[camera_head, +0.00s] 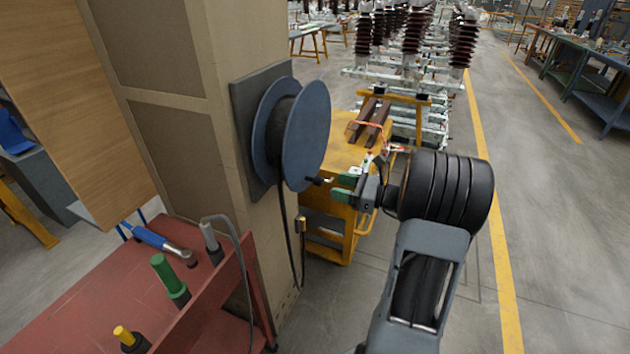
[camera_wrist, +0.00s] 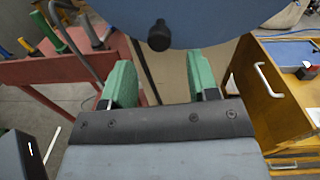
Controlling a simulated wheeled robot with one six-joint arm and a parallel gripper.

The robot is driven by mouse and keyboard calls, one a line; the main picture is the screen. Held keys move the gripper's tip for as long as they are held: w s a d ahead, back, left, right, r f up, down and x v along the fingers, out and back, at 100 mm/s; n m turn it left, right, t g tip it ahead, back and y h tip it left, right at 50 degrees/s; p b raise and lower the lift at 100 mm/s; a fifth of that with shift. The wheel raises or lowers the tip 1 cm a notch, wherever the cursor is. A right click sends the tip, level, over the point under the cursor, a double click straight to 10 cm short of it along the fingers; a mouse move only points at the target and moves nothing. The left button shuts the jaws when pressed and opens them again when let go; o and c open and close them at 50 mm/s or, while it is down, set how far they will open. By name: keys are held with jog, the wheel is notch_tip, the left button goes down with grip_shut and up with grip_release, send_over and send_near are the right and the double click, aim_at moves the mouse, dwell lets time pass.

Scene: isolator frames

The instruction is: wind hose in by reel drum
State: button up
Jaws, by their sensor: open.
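The blue reel drum (camera_head: 306,135) is mounted on a grey plate on the side of a beige pillar. A dark crank knob (camera_head: 317,181) sticks out from the drum's lower rim. My gripper (camera_head: 344,188) has green fingertips, is open and empty, and is just right of the knob, apart from it. In the wrist view the knob (camera_wrist: 159,36) shows on the drum (camera_wrist: 200,18), ahead of the gap between the green fingers.
A red cart (camera_head: 95,285) with several tools stands at the lower left, against the pillar (camera_head: 165,60). A yellow cabinet (camera_head: 350,157) stands behind my gripper. Insulator stacks (camera_head: 410,40) stand further back.

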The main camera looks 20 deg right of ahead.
aim_at(315, 180)
jog(key=x, duration=0.7)
jog(key=shift+w+a+f+p, duration=0.1)
jog(key=shift+w+a+p, duration=0.2)
grip_shut()
